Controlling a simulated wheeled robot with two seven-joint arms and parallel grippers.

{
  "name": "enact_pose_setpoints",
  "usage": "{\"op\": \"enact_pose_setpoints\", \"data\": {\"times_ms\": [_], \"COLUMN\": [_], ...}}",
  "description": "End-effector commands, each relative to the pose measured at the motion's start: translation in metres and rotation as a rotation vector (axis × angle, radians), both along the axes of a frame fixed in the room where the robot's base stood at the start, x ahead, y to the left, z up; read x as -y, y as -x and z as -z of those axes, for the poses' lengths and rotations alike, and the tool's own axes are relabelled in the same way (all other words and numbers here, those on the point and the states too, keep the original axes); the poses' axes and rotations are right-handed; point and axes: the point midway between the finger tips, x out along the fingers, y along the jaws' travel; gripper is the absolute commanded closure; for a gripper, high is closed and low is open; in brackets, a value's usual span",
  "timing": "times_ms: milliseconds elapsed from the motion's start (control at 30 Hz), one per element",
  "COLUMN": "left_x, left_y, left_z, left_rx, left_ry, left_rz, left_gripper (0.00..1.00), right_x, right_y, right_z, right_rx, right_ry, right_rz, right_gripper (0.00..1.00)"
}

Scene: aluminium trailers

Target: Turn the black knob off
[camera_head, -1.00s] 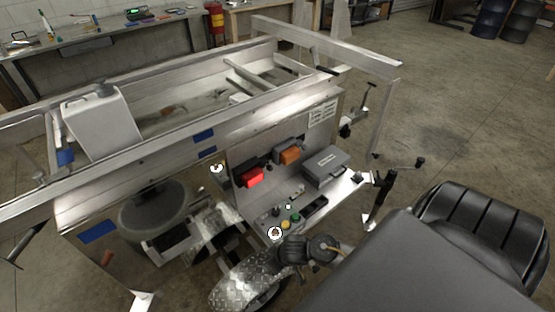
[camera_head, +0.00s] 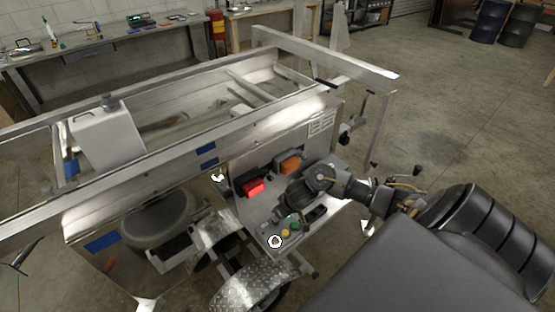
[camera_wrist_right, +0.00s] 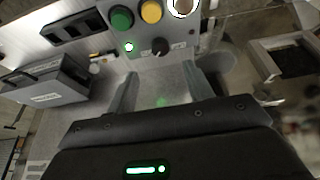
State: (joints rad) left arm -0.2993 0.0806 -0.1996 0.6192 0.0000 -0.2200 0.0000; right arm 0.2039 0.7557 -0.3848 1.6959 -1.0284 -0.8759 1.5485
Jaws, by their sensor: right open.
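The black knob (camera_wrist_right: 160,46) shows in the right wrist view on a grey control panel (camera_wrist_right: 178,62), just beyond my fingertips and roughly between them. A small lit green indicator (camera_wrist_right: 129,47) is left of it. A green button (camera_wrist_right: 121,17), a yellow button (camera_wrist_right: 152,11) and a white-ringed button (camera_wrist_right: 183,7) sit above it in that view. My right gripper (camera_wrist_right: 162,76) is open and empty, pointing at the knob without visible contact. In the head view my right gripper (camera_head: 282,217) is over the panel and hides the knob. My left gripper is not in view.
A grey case (camera_wrist_right: 45,85) stands beside the panel. The trailer frame (camera_head: 160,180) runs across the left, and a diamond-plate fender (camera_head: 245,288) lies in front of the panel.

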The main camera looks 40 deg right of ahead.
Motion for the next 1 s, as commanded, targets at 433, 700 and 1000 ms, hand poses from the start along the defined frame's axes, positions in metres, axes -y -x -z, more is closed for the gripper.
{"op": "enact_pose_setpoints", "data": {"times_ms": [433, 700, 1000], "left_x": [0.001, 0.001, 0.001], "left_y": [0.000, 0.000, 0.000], "left_z": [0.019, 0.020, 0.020], "left_rx": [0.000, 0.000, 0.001], "left_ry": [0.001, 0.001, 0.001], "left_rz": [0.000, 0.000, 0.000], "left_gripper": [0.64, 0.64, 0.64], "right_x": [0.000, 0.001, 0.001], "right_y": [-0.029, -0.034, -0.033], "right_z": [0.071, 0.081, 0.081], "right_rx": [0.000, 0.002, 0.001], "right_ry": [-0.001, 0.000, 0.000], "right_rz": [0.001, 0.000, -0.001], "right_gripper": [0.48, 0.48, 0.64]}}
